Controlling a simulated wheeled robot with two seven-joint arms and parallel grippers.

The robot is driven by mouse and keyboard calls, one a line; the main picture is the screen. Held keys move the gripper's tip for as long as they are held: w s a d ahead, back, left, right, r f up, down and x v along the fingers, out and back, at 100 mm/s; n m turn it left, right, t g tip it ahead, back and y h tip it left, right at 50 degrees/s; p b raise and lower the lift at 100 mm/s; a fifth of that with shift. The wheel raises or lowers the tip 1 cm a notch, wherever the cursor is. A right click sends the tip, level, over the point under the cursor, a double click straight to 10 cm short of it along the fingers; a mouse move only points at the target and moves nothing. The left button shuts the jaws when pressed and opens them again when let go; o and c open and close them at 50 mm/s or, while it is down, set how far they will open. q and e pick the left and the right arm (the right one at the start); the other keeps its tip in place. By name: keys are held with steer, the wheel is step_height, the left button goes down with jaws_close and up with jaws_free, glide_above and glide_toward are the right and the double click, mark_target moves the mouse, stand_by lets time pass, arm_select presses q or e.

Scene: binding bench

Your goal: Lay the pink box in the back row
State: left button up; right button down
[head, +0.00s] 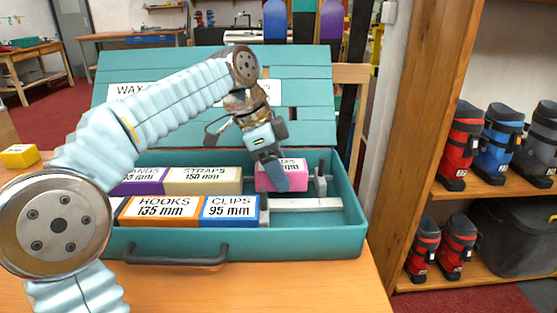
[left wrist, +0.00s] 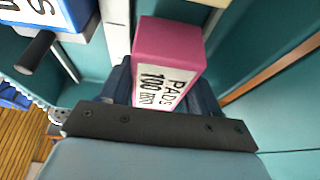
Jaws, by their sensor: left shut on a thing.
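The pink box (head: 296,181), labelled PADS 100 mm in the left wrist view (left wrist: 168,50), is in the jaws of my left gripper (head: 277,178). The gripper reaches down from above, and one finger covers part of the box's front. The box is in the back row of the open teal case (head: 345,228), right of the tan STRAPS box (head: 203,181), with a gap between them. I cannot tell whether it touches the case floor. The purple box (head: 140,185) is at the left of that row. My right gripper is not in view.
The front row holds an orange HOOKS box (head: 160,210) and a blue CLIPS box (head: 229,210), with free room right of them. A grey upright stop (head: 320,179) stands right of the pink box. A yellow box (head: 19,156) lies on the bench at left.

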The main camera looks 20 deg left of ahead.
arm_select(q)
steer(key=shift+f, duration=0.3)
steer(key=o, duration=1.3)
steer(key=shift+r, duration=0.15)
steer(key=p+v, duration=0.2)
steer(key=v, duration=1.1)
steer(key=shift+s+a+r, duration=0.1)
steer(key=shift+a+r, duration=0.1)
steer(key=shift+r, duration=0.05)
